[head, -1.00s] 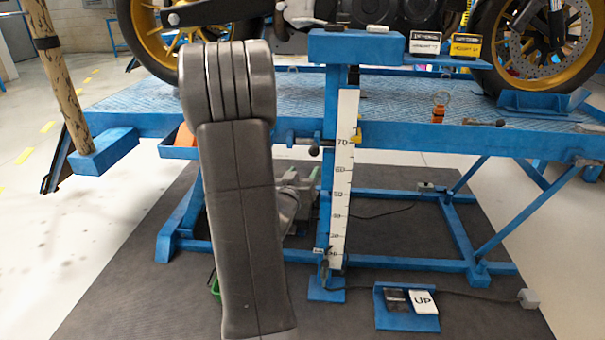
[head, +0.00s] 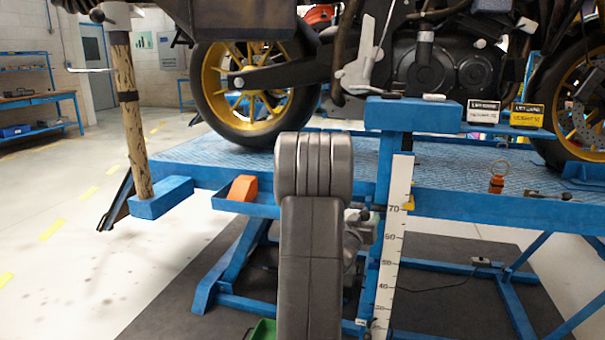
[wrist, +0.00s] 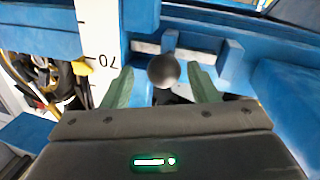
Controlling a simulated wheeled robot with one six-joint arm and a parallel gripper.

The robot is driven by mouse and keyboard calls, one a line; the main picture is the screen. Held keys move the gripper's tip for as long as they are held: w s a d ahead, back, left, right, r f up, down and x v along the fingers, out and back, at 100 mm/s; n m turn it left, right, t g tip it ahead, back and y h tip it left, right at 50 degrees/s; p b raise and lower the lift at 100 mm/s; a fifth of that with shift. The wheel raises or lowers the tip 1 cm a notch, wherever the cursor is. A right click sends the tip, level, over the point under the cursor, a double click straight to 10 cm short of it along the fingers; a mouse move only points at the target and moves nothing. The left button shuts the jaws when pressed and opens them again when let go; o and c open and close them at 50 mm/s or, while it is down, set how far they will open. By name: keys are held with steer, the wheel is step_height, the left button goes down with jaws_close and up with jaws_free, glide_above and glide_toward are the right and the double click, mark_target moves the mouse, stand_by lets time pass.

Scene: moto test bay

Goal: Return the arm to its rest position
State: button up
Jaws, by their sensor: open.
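My gripper (wrist: 162,78) shows in the wrist view with its two green fingers apart. A dark round knob (wrist: 163,70) appears between the fingertips; I cannot tell whether they touch it, and the fingers are not closed on it. In the head view my grey arm stands upright in the middle, in front of the blue lift, and hides the gripper. The white height scale (head: 393,260) stands just right of my arm; it also shows in the wrist view (wrist: 98,45), left of the fingers.
The blue lift platform (head: 460,203) bears a motorcycle (head: 420,65). A side tray (head: 240,207) with an orange block (head: 243,188) is left of my arm. A wood-textured post (head: 135,130) stands farther left. Two small signs (head: 505,114) sit on a shelf at right. Floor at left is clear.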

steer(key=shift+x, duration=1.1)
steer(key=shift+w+d, duration=0.1)
steer(key=shift+w, duration=0.1)
steer(key=shift+a, duration=0.45)
